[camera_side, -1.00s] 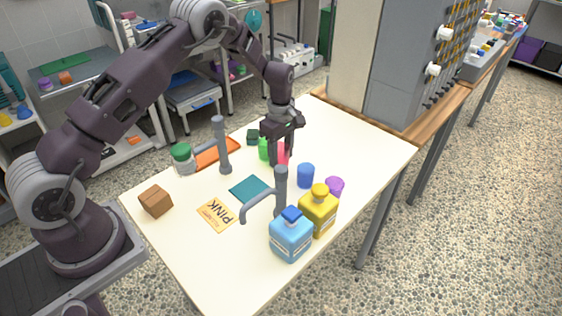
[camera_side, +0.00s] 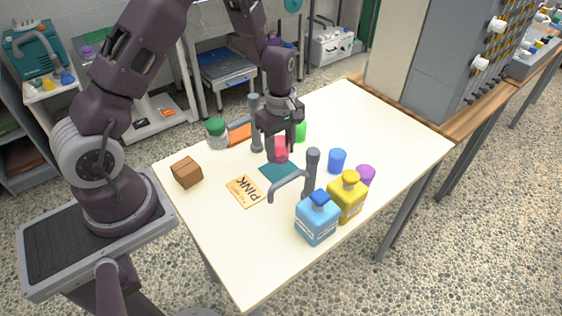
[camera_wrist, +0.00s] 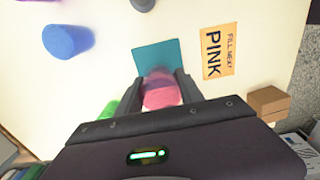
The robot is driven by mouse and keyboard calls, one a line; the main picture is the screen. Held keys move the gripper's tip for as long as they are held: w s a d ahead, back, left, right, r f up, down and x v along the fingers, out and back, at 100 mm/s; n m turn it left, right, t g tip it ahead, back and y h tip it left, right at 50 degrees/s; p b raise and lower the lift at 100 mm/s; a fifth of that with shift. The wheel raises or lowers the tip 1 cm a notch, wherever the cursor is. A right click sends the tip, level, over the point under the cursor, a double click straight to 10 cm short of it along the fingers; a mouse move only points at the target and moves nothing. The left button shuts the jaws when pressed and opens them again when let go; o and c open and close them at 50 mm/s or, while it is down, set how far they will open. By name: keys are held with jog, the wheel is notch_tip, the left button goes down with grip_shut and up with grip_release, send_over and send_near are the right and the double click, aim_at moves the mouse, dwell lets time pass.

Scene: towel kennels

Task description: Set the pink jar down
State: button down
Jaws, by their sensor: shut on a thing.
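My gripper (camera_side: 283,150) is shut on the pink jar (camera_side: 281,144), which is partly hidden by the fingers. In the wrist view the pink jar (camera_wrist: 162,93) sits between the two fingers (camera_wrist: 160,88) and overlaps the near edge of a teal square mat (camera_wrist: 158,55). In the side view the teal mat (camera_side: 279,172) lies just in front of the jar. I cannot tell whether the jar touches the surface. A card reading "FILL NEXT PINK" (camera_wrist: 219,52) lies beside the mat; it also shows in the side view (camera_side: 246,190).
A grey post with a hooked arm (camera_side: 312,172) stands near the mat, and another post (camera_side: 255,125) stands behind. A blue cup (camera_side: 337,160), purple cup (camera_side: 365,175), yellow bottle (camera_side: 347,198) and blue bottle (camera_side: 317,220) are to the right. A brown block (camera_side: 187,172) is left.

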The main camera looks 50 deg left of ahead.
aim_at(281, 161)
notch_tip(281, 161, down, 4)
jog(key=shift+f, duration=0.1)
jog(key=shift+f, duration=0.15)
jog(key=c, duration=0.7)
grip_release()
jog(key=shift+c, duration=0.2)
